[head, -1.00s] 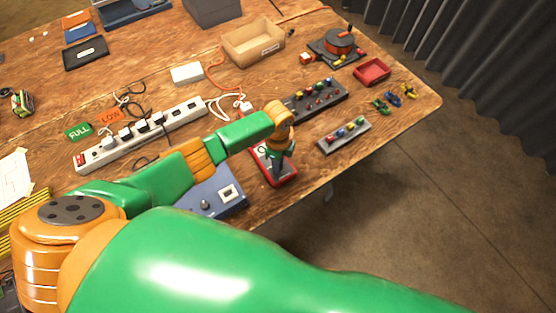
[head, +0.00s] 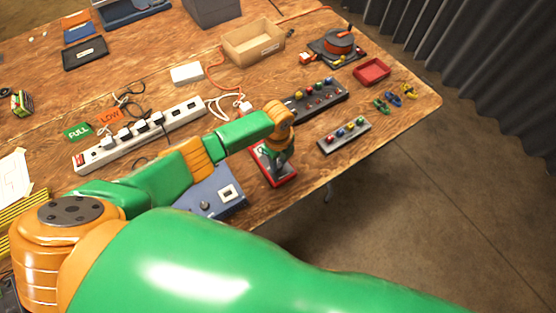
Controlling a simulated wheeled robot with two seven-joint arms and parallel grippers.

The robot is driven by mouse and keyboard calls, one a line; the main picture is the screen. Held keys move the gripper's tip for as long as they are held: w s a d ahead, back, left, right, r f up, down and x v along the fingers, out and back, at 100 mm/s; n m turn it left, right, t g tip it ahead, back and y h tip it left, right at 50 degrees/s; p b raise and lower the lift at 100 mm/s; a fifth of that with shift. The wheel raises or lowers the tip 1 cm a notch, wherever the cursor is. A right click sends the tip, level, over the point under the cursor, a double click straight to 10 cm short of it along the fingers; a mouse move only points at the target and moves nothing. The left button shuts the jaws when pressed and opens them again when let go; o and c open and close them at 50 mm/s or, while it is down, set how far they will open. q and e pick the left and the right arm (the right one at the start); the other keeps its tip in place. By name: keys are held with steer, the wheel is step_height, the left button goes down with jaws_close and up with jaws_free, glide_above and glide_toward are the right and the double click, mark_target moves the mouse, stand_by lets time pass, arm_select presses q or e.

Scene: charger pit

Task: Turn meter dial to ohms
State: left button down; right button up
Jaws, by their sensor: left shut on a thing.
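The meter (head: 290,178) is a red-edged, dark-faced box lying on the wooden table near its front edge. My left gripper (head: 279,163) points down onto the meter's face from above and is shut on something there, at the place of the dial. The dial itself is hidden by the gripper, so its setting cannot be read. My right gripper is not in view.
A blue panel (head: 232,207) with a knob lies left of the meter. A power strip (head: 185,115) with several plugs lies behind. A dark block with coloured knobs (head: 330,97) and a grey one (head: 328,143) stand to the right.

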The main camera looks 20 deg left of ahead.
arm_select(q)
steer(key=c, duration=0.6)
jaws_free()
step_height(320, 180, up, 7)
steer(key=shift+r+p, duration=0.1)
steer(key=shift+p, duration=0.25)
